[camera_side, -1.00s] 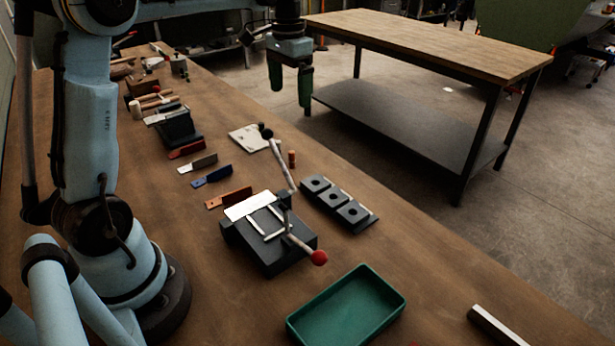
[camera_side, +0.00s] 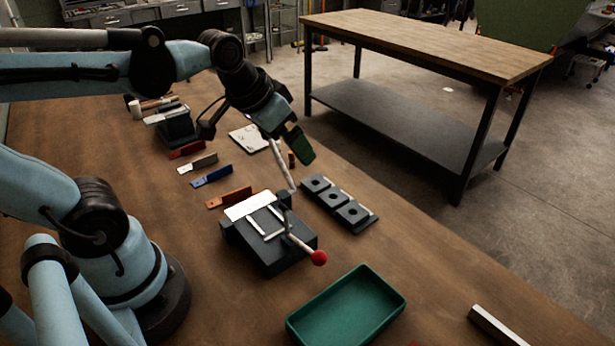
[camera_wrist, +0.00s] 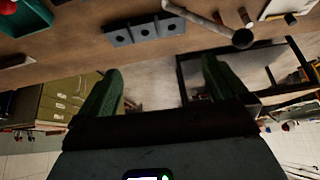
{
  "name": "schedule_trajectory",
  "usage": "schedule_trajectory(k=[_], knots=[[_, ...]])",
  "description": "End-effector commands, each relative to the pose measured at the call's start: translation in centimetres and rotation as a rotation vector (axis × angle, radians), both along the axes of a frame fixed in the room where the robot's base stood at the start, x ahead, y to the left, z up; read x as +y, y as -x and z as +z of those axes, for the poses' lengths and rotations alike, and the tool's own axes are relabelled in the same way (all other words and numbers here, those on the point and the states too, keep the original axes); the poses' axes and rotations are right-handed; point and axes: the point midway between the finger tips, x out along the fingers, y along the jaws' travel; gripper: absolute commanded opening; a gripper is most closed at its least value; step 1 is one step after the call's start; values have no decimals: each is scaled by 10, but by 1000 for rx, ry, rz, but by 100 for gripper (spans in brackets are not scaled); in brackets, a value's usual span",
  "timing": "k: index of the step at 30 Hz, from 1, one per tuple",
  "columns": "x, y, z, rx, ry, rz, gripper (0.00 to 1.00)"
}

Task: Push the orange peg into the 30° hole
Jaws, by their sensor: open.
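The orange peg (camera_side: 291,160) stands upright on the bench, just beyond the lever of the clamp device, partly covered by my gripper in the side view. It also shows small near the top of the wrist view (camera_wrist: 245,17). The dark block with three holes (camera_side: 338,203) lies nearer the camera than the peg; the holes look empty, and their angles are not readable. It also shows in the wrist view (camera_wrist: 145,30). My gripper (camera_side: 300,158) is above the bench near the peg, tilted, with green fingers. In the wrist view its fingers (camera_wrist: 162,68) are wide apart with nothing between them.
A black clamp device (camera_side: 270,240) with a long lever and red ball (camera_side: 319,258) stands beside the block. A green tray (camera_side: 345,308) is in front. Coloured flat tools (camera_side: 212,176) lie to the left. A white plate (camera_side: 248,138) lies behind the peg.

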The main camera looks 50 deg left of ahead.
Motion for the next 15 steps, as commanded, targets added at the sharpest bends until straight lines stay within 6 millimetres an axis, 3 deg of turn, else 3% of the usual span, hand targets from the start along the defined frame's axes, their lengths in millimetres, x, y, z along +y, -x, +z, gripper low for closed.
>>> schedule_trajectory(k=[6,15], knots=[[-16,20,-21,-88,24,-8,100],[-18,23,-25,-105,29,-9,56]])
